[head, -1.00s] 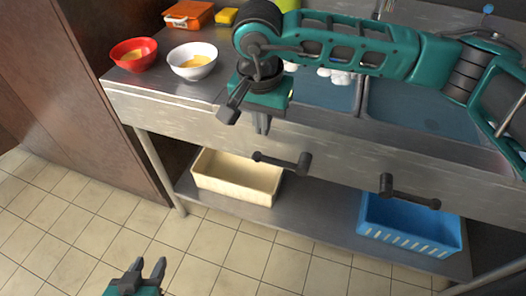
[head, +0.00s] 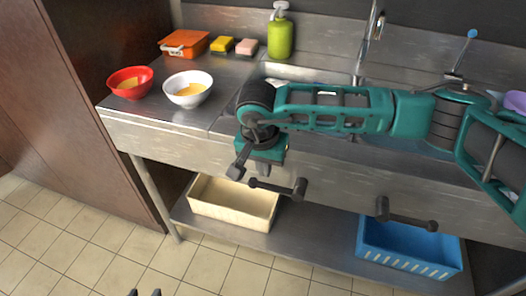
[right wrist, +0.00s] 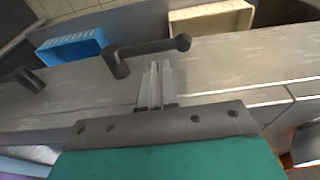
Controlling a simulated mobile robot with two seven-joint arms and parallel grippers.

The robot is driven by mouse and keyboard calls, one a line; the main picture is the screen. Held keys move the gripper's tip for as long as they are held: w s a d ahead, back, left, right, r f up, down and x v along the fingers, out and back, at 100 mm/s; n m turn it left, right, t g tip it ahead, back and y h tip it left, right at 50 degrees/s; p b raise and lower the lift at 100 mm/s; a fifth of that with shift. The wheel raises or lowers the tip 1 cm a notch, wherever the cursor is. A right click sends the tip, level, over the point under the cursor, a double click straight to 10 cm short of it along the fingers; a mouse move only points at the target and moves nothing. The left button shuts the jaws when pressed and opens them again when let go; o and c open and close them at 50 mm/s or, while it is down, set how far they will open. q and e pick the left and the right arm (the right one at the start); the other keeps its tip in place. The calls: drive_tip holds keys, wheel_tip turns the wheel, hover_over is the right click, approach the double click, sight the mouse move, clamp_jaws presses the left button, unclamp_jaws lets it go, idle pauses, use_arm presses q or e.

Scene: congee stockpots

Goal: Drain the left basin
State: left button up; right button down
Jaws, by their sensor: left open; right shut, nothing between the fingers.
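Two dark levers stick out below the sink's front: the left lever (head: 280,187) and the right lever (head: 405,215). In the right wrist view the left lever (right wrist: 150,48) lies just beyond my fingertips, and the right lever (right wrist: 22,79) is at the left edge. My right gripper (head: 260,168) hangs in front of the sink's front, close above the left lever. It is shut and empty, its fingers together in the right wrist view (right wrist: 155,85). My right arm hides most of both basins. Only the fingertips of my left gripper (head: 145,292) show, apart, at the bottom edge.
A red bowl (head: 130,92), a white bowl (head: 187,100), an orange box (head: 184,45), sponges (head: 222,45) and a green bottle (head: 281,38) stand on the counter. A cream bin (head: 234,213) and a blue bin (head: 410,255) are on the shelf below. A tap (head: 371,35) rises behind.

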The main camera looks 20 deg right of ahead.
sight(267, 184)
drive_tip(key=shift+w+d+f, duration=0.1)
drive_tip(key=shift+w+f, duration=0.05)
drive_tip(key=shift+f, duration=0.75)
drive_tip(key=shift+w+d+f, duration=0.1)
drive_tip(key=shift+w+f, duration=0.05)
drive_tip(key=shift+f, duration=0.7)
drive_tip(key=shift+w+d+f, duration=0.1)
drive_tip(key=shift+w+f, duration=0.05)
drive_tip(key=shift+f, duration=0.75)
drive_tip(key=shift+f, duration=0.1)
